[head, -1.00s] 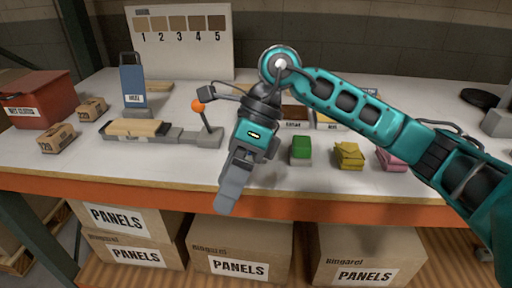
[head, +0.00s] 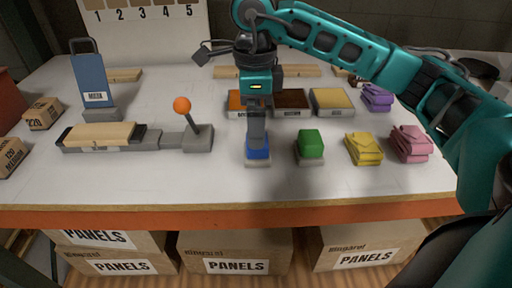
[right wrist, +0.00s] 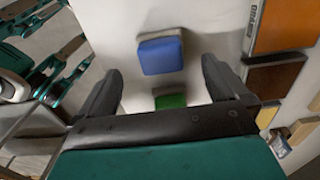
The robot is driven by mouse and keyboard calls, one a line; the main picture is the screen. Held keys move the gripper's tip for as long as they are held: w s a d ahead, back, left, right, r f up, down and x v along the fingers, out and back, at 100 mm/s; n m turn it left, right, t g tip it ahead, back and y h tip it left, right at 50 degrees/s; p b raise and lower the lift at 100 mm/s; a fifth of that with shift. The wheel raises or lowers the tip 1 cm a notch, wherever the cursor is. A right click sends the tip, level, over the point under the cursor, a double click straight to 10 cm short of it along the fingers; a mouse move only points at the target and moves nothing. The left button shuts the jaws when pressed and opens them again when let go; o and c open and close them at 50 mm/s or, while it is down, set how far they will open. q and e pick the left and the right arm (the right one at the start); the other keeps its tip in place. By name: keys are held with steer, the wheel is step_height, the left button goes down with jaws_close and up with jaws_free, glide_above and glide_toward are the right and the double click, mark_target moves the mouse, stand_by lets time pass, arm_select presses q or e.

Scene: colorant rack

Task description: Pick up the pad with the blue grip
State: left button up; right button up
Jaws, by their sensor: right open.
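The pad with the blue grip (head: 257,150) stands on the table, a blue block on a thin grey base. In the right wrist view the blue grip (right wrist: 160,56) lies ahead of the fingertips, between their lines. My right gripper (head: 257,138) is over the pad in the head view and hides part of it; its fingers (right wrist: 160,75) are spread with nothing between them. I cannot tell whether a finger touches the grip. The pad with the green grip (head: 310,146) stands just to the right; it also shows in the right wrist view (right wrist: 170,101). My left gripper is not in view.
Colour trays (head: 331,101) stand behind. A clamp with an orange-knobbed lever (head: 182,105) holds a wooden board (head: 98,135) at left. The table's front strip is clear.

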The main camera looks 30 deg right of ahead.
steer(key=shift+f, duration=3.5)
steer(key=c, duration=1.1)
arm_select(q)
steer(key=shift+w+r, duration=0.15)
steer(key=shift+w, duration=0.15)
arm_select(e)
steer(key=shift+o, duration=0.2)
step_height(320, 180, up, 10)
steer(key=shift+w+r+p, duration=0.1)
steer(key=shift+r+p, duration=0.1)
steer(key=shift+p, duration=0.2)
arm_select(q)
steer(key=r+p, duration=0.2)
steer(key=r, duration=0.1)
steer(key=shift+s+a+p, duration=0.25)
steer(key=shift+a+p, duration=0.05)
steer(key=shift+p, duration=0.1)
arm_select(e)
step_height(320, 180, up, 10)
steer(key=shift+f, duration=0.15)
